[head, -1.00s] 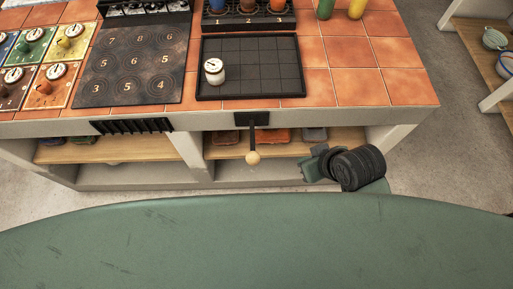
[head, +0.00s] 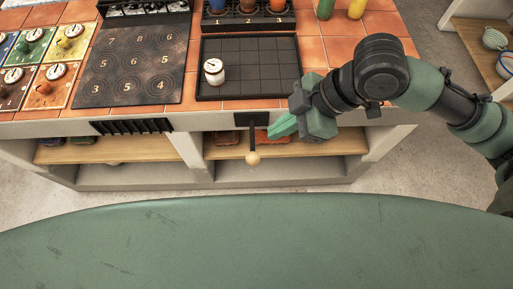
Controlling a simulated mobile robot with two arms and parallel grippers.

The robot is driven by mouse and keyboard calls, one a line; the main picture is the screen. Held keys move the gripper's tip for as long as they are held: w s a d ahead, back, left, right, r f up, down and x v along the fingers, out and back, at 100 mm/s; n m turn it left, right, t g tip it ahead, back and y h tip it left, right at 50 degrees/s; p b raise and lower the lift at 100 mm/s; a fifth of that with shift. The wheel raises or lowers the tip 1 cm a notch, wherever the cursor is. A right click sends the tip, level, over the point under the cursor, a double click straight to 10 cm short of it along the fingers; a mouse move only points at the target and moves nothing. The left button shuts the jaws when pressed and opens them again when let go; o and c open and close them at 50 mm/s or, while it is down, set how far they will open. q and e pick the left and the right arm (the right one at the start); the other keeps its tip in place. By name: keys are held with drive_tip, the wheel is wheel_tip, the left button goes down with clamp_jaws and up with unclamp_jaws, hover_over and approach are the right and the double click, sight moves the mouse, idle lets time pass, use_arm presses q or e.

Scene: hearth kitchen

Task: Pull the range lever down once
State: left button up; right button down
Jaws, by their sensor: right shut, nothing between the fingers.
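The range lever (head: 252,139) hangs from a dark mount on the counter's front edge. It is a dark rod pointing down, with a pale round knob (head: 253,158) at its lower end. My right gripper (head: 272,131) is shut and empty, its green fingers pointing left, just right of the lever's rod and above the knob's height. I cannot tell whether the fingertips touch the rod. My left gripper is not in view.
A black gridded tray (head: 250,83) with a white gauge-topped jar (head: 214,72) sits on the tiled counter above the lever. A numbered dark plate (head: 128,90) lies to its left. Open shelves (head: 310,145) holding several items run below the counter edge.

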idle(0.3)
hover_over(256, 156)
drive_tip(key=f, duration=0.8)
drive_tip(key=shift+s+a, duration=0.25)
drive_tip(key=f, duration=0.3)
drive_tip(key=shift+w+d+f, duration=0.15)
drive_tip(key=shift+d+f, duration=0.15)
drive_tip(key=shift+f, duration=0.35)
drive_tip(key=shift+w+f, duration=0.1)
drive_tip(key=shift+w, duration=0.05)
